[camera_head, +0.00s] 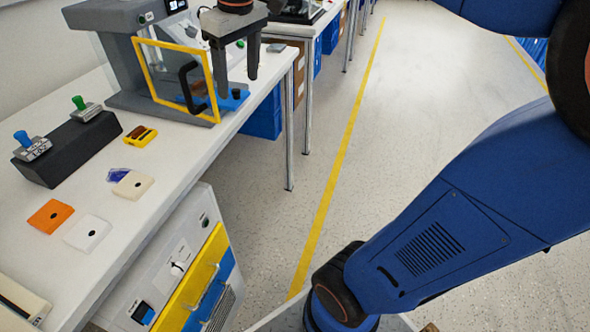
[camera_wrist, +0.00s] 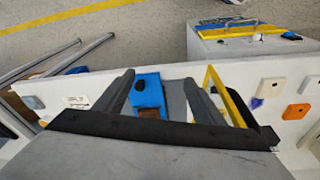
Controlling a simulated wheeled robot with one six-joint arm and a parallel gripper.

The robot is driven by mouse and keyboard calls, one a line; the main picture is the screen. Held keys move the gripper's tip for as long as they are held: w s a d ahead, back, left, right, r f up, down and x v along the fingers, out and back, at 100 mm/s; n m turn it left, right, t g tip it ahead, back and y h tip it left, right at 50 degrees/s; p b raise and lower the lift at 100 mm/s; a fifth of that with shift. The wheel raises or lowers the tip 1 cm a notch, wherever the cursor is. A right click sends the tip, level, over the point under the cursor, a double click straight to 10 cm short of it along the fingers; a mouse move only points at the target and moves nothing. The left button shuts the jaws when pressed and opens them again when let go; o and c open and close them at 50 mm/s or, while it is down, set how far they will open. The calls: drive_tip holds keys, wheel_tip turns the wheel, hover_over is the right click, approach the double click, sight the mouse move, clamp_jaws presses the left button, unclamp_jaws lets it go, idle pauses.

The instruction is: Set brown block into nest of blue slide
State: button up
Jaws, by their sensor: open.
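The blue slide (camera_head: 243,101) lies at the foot of the grey machine, beside its open yellow-framed door. It carries a black knob. In the wrist view the blue slide (camera_wrist: 152,92) shows between my fingers. A brown block (camera_wrist: 150,112) shows at its lower end, partly hidden by my gripper body; I cannot tell how deep it sits. In the head view that end is not clear behind the door frame. My gripper (camera_head: 237,86) is open and empty above the slide, fingers pointing down. Its fingers also show in the wrist view (camera_wrist: 160,78).
The yellow-framed door (camera_head: 154,83) stands close left of my gripper. A yellow holder (camera_head: 141,136) with dark brown contents lies on the table. A black box (camera_head: 66,152) with two switches, an orange plate (camera_head: 47,219) and white plates (camera_head: 78,238) are nearer.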

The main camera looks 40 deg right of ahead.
drive_tip(key=s+d+f+m+t, duration=0.2)
drive_tip(key=s+f+m, duration=0.2)
drive_tip(key=s+f, duration=1.2)
drive_tip(key=shift+s+d+f+t, duration=0.3)
drive_tip(key=shift+s+d+f, duration=0.1)
drive_tip(key=shift+s, duration=0.35)
